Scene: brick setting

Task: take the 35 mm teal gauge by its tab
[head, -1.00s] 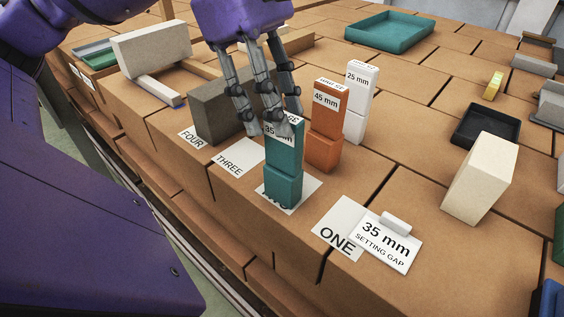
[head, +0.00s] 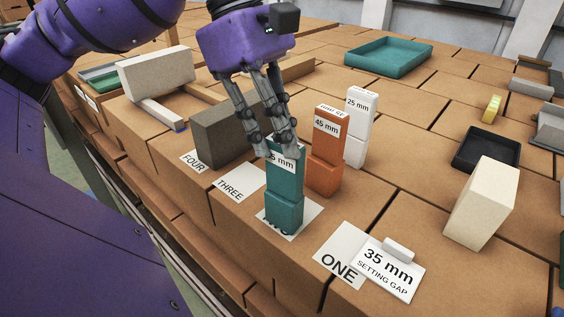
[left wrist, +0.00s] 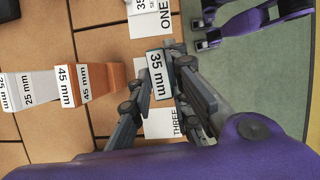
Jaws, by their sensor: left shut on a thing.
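The teal 35 mm gauge (head: 285,196) stands upright on a white card in the head view, behind the card marked ONE. My left gripper (head: 282,146) comes down from above and is shut on the top part of the gauge, partly covering its label. In the left wrist view the gauge's labelled top (left wrist: 157,76) sits between the fingertips. The orange 45 mm gauge (head: 325,158) and the white 25 mm gauge (head: 357,129) stand behind it to the right. My right gripper is not clearly in the head view; a dark gripper shows in the left wrist view (left wrist: 204,32), its fingers too small to judge.
A card reading 35 mm SETTING GAP (head: 388,268) lies by the ONE card (head: 340,250). A cream block (head: 480,205) and black tray (head: 486,149) are to the right. A dark block (head: 222,133) stands left behind the gripper. A teal tray (head: 388,58) lies farther back.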

